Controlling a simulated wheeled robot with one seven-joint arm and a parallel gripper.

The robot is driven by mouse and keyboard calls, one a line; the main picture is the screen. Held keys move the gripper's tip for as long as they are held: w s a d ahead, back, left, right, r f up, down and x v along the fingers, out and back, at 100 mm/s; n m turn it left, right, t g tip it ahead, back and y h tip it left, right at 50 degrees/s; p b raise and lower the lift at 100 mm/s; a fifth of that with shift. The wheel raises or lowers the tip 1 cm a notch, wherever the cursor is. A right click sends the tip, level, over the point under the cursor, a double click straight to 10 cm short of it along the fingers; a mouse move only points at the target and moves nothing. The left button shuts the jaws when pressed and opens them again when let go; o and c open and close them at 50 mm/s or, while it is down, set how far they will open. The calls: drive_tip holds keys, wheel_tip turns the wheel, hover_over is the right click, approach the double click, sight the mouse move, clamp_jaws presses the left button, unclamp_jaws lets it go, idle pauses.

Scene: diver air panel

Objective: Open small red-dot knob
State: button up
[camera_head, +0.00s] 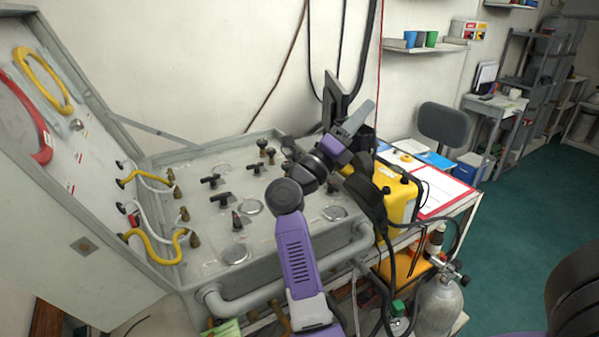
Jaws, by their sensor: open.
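Several black knobs stand on the grey air panel (200,225), among them a T-shaped knob (211,180), a second T-shaped knob (221,199) and a small upright knob (237,220). Two more small knobs (266,152) stand near the panel's back edge. No red dot can be made out on any knob at this size, so I cannot tell which one is the red-dot knob. My gripper (357,118) is open, above the panel's back right corner, apart from these knobs. My arm crosses the panel's right part and hides some of it.
A raised lid (80,180) with yellow and red hoses stands at the left. A pipe rail (255,300) runs along the panel's front. A yellow case (402,195), hanging black cables and a gas cylinder (438,305) are at the right. Green floor (515,220) is clear farther right.

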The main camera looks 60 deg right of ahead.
drive_tip(key=w+d+f+m+t+y+p, duration=0.1)
drive_tip(key=w+d+f+m+y, duration=0.1)
drive_tip(key=d+f+m+y, duration=0.6)
drive_tip(key=w+a+f+t+y+p, duration=0.1)
drive_tip(key=w+a+f+t+y, duration=0.3)
drive_tip(key=w, duration=0.3)
drive_tip(key=w+a+f+t+y, duration=0.1)
drive_tip(key=w+a+t+y, duration=0.2)
drive_tip(key=w+a+y, duration=0.3)
drive_tip(key=shift+m, duration=0.4)
drive_tip(key=shift+w+d+r+p+x, duration=0.1)
drive_tip(key=shift+w+d+p+x, duration=0.2)
drive_tip(key=shift+x, duration=1.05)
drive_tip(key=shift+w+d+r+p+x, duration=0.15)
drive_tip(key=shift+p+x, duration=0.25)
drive_tip(key=shift+x, duration=1)
drive_tip(key=shift+w+d+p+x, duration=0.1)
drive_tip(key=shift+d+p+x, duration=0.25)
drive_tip(key=shift+x, duration=1)
clamp_jaws()
